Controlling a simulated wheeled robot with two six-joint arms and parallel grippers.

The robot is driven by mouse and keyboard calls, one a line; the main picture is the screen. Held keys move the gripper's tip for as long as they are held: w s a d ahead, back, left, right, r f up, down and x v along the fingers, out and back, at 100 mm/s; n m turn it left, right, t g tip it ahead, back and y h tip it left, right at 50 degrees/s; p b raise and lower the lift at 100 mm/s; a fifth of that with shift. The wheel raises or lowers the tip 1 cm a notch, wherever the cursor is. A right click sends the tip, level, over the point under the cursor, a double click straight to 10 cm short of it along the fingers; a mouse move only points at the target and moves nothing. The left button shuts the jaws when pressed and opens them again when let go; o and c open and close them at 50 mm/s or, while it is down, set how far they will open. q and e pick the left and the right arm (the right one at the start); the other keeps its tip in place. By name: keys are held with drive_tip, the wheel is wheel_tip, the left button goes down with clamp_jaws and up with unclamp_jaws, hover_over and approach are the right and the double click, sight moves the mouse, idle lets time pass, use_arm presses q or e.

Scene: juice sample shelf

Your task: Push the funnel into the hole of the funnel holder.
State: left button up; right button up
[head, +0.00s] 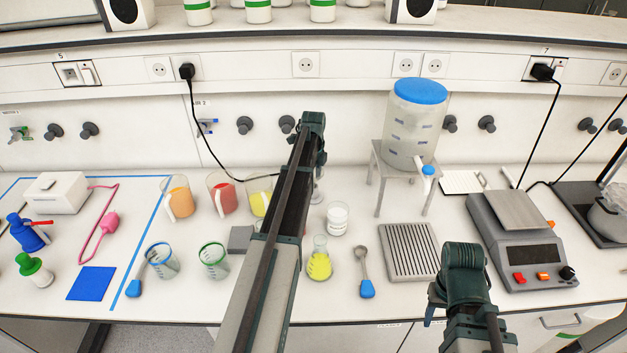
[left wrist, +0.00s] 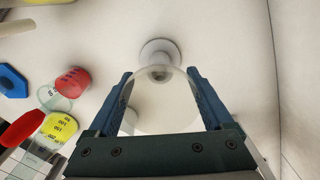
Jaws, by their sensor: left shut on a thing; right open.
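In the left wrist view my left gripper (left wrist: 162,78) is shut on a wide, clear funnel (left wrist: 160,112), held between its two blue fingers. Beyond the funnel is a round white piece (left wrist: 160,49) with a darker centre, which looks like the funnel holder. The funnel overlaps it in the picture; I cannot tell whether they touch. In the head view my left arm hides its own fingers and most of a clear piece (head: 318,186) beside the wrist. My right gripper (head: 436,304) is low on the right, open and empty, apart from the funnel.
Cups with orange (head: 179,197), red (head: 222,195) and yellow contents stand left of my left arm. A yellow flask (head: 319,262), a white beaker (head: 337,219) and a grooved tray (head: 408,250) lie to its right. A dispenser on a stand (head: 415,120) and a scale (head: 520,240) stand farther right.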

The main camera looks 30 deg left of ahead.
use_arm(q)
drive_tip(key=shift+f+b, duration=0.9)
drive_tip(key=shift+f, duration=0.05)
idle(0.5)
drive_tip(key=o, duration=1.2)
drive_tip(key=shift+o, duration=0.2)
drive_tip(key=shift+r, duration=0.2)
wheel_tip(320, 180, up, 14)
drive_tip(key=p, duration=1.4)
drive_tip(key=shift+f, duration=0.2)
